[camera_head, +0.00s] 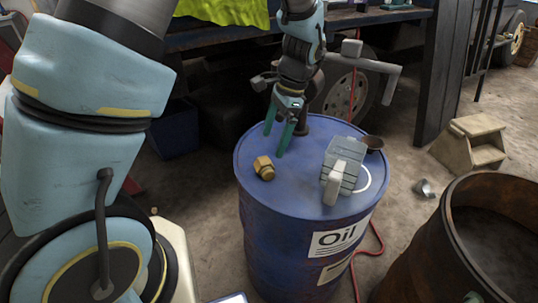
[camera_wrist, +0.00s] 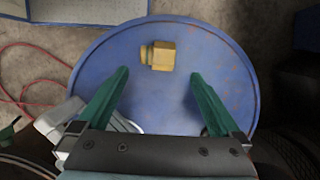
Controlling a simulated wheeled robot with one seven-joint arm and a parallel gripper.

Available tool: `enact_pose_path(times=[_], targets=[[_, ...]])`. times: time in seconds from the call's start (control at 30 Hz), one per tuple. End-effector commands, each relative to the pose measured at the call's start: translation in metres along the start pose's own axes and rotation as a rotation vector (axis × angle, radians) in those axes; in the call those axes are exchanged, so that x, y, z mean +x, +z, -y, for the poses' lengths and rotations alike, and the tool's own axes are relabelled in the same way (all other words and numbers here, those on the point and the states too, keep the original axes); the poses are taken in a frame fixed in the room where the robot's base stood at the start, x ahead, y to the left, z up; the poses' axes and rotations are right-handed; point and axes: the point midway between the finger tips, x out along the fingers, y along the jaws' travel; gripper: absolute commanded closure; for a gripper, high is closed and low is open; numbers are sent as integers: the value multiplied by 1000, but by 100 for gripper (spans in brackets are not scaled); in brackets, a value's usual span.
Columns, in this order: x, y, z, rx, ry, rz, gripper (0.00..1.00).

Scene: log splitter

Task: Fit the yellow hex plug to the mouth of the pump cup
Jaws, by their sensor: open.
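The yellow hex plug (camera_head: 264,168) is a brass-coloured fitting lying on the blue oil drum (camera_head: 300,196), on the left part of its lid. In the wrist view the hex plug (camera_wrist: 160,55) lies just beyond the fingertips, in line with the gap between them. My gripper (camera_head: 274,141) is open and empty, its green fingers pointing down above the lid, behind the plug. The wrist view shows the fingers (camera_wrist: 160,74) spread wide. A small dark cup (camera_head: 374,143) shows at the lid's right edge; I cannot tell whether it is the pump cup.
A grey ribbed object (camera_head: 344,160) with a pale handle stands on the lid's right side. A grey pipe with a bent spout (camera_head: 375,66) shows behind my gripper. A rusty drum (camera_head: 455,240) is at right, with steps (camera_head: 470,143) beyond. The lid's front left is clear.

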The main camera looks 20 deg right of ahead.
Motion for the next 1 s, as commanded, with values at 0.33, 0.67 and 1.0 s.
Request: enact_pose_path(times=[0.33, 0.67, 1.0], targets=[[-20, 0, 0, -1, 1, 1, 0], [-18, 91, 32, -406, 56, -111, 0], [-4, 244, 26, -1186, 103, -283, 0]])
